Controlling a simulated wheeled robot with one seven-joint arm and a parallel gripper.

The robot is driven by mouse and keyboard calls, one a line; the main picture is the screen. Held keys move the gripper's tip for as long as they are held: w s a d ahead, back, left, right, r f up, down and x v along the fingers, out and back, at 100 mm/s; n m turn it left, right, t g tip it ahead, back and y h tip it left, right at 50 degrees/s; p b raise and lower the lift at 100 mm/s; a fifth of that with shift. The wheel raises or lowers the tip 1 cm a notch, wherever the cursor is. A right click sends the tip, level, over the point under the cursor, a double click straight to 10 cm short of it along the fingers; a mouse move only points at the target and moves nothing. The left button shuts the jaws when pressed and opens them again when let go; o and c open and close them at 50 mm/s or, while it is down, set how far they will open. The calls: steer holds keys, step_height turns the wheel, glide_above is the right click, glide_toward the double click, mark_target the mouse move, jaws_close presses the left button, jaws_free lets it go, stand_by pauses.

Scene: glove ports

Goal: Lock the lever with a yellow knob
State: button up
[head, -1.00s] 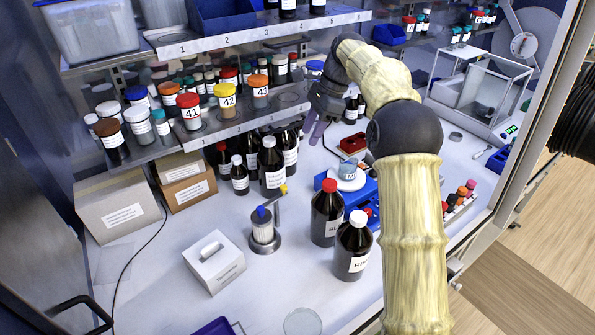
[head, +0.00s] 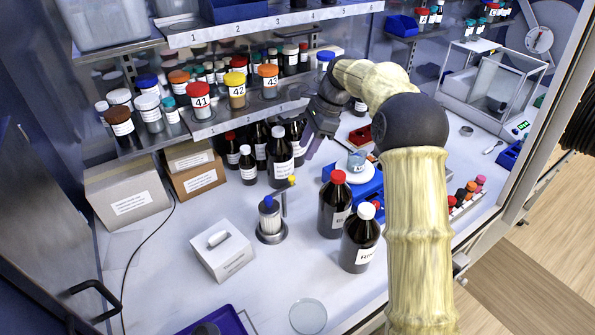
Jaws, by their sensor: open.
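The lever's yellow knob (head: 292,180) tops a thin grey post beside a small cylindrical device (head: 270,217) with a white ribbed body and a blue top, on a round metal base. The lever arm seems to run between the blue top and the knob; its exact position is too small to tell. My gripper (head: 308,147) is open and empty, above and behind the device to its right, beside the dark bottles. It is apart from the knob. My wrist partly hides the fingers.
Dark bottles with a red cap (head: 336,203) and a white cap (head: 360,240) stand right of the device. A white box (head: 222,250) stands at its lower left. Brown bottles (head: 281,158) stand behind it under the shelf (head: 225,122). The worktop in front is fairly clear.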

mark_target(292, 176)
steer(key=p+x, duration=0.1)
steer(key=x, duration=0.8)
steer(key=shift+a+f, duration=0.15)
steer(key=shift+f, duration=0.15)
steer(key=shift+c, duration=0.2)
jaws_close()
steer(key=shift+r+p, duration=0.1)
steer(key=shift+p, duration=0.3)
